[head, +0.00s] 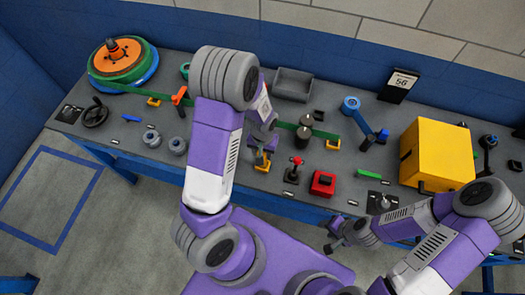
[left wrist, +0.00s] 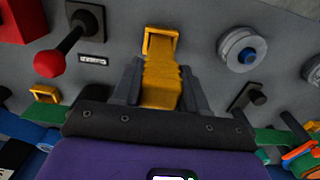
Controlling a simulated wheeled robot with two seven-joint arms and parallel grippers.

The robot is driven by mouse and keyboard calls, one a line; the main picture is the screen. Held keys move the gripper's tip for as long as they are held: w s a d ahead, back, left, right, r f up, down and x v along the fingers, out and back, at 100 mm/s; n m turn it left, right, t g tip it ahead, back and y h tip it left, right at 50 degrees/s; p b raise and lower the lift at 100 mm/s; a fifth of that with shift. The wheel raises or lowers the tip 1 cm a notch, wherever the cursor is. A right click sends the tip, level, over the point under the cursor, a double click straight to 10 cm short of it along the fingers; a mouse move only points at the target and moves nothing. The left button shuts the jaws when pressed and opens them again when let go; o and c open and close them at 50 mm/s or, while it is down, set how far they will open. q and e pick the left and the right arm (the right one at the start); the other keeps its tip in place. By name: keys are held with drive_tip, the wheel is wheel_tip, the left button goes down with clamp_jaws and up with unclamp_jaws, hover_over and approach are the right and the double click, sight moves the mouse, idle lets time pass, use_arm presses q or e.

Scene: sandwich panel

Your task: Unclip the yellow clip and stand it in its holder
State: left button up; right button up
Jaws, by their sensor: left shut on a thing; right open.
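My left gripper (head: 262,158) is over the middle of the bench and is shut on the yellow clip (left wrist: 162,85). In the left wrist view the clip is a ribbed yellow block between the two grey fingers. A square yellow frame (left wrist: 146,42), which looks like the holder, lies just beyond the clip's far end. Whether the clip touches it or sits inside it I cannot tell. In the head view my left arm partly hides this spot. My right gripper (head: 338,236) is open and empty in front of the bench's near edge.
A red-knobbed lever (head: 297,161) and a red box (head: 322,183) stand to the right of my left gripper. Another yellow frame (head: 304,143) is behind the lever. A green band runs along the bench. A large yellow box (head: 437,153) stands at the right.

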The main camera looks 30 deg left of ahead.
use_arm(q)
drive_tip(key=o, duration=1.2)
drive_tip(key=shift+r, duration=0.1)
wheel_tip(320, 180, up, 7)
drive_tip(key=p, duration=0.5)
drive_tip(key=shift+p, duration=0.4)
